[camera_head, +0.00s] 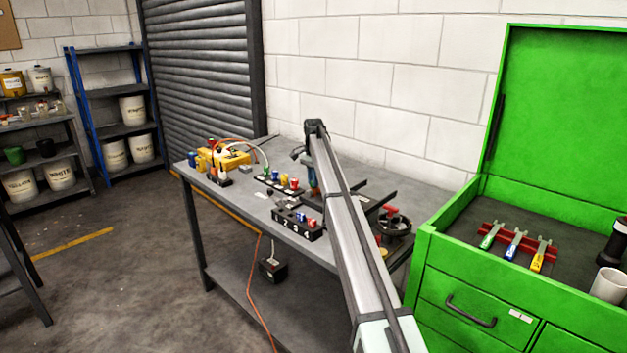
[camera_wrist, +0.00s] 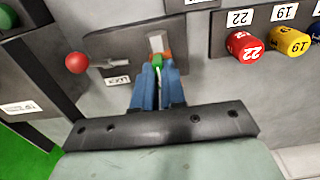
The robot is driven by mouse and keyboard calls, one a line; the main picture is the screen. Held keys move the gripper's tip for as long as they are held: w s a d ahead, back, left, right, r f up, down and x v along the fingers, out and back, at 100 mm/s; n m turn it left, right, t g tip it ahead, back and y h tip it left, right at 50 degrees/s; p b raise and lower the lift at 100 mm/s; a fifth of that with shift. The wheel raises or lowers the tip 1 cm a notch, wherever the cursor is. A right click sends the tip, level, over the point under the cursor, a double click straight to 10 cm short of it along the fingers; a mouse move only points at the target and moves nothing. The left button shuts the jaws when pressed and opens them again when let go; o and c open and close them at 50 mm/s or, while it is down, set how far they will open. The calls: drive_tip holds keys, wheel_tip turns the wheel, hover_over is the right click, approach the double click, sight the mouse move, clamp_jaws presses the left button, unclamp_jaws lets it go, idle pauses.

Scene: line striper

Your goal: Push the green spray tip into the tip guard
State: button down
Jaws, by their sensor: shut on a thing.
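In the wrist view my gripper (camera_wrist: 158,75) has blue fingers shut on the green spray tip (camera_wrist: 157,61), of which only a small upper part shows between the fingertips. An orange piece (camera_wrist: 167,58), which looks like part of the tip guard, shows right at the fingertips, with a pale grey block (camera_wrist: 156,42) just beyond. The tip is at or against the orange piece; how deep it sits is hidden by the fingers. In the head view my gripper (camera_head: 313,190) is low over the workbench, and the tip and guard are too small to make out.
A red-knobbed lever (camera_wrist: 78,64) is left of the fingers in the wrist view. A dark rack with red (camera_wrist: 245,46) and yellow (camera_wrist: 288,41) numbered caps is at right. The grey workbench (camera_head: 245,205) also bears a yellow machine (camera_head: 225,158). A green tool chest (camera_head: 460,262) stands close at right.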

drive_tip(key=shift+f, duration=0.15)
drive_tip(key=c, duration=0.6)
unclamp_jaws()
drive_tip(key=shift+o, duration=0.2)
drive_tip(key=shift+r, duration=0.2)
drive_tip(key=shift+r, duration=3.45)
